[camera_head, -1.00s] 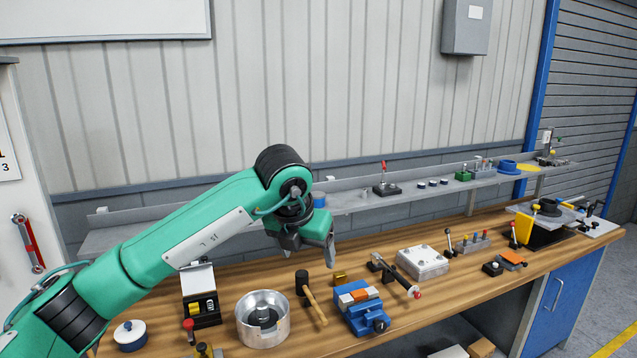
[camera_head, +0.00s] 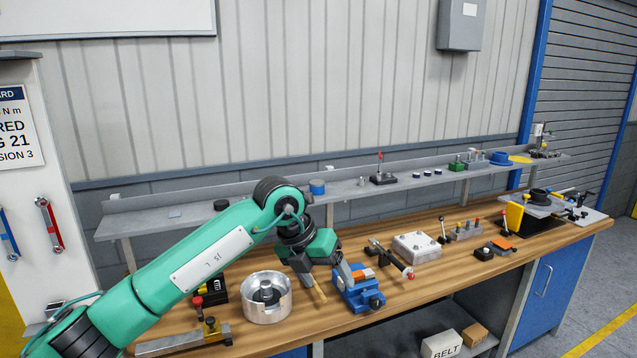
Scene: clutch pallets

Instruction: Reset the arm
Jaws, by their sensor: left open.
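My left arm comes in from the lower left over the wooden workbench (camera_head: 400,300). My left gripper (camera_head: 345,277) is open, points down and to the right, and shows nothing held in it. A round metal housing (camera_head: 266,308) stands on the bench left of the gripper. My right gripper is not in view.
A grey shelf (camera_head: 340,191) runs along the wall behind.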

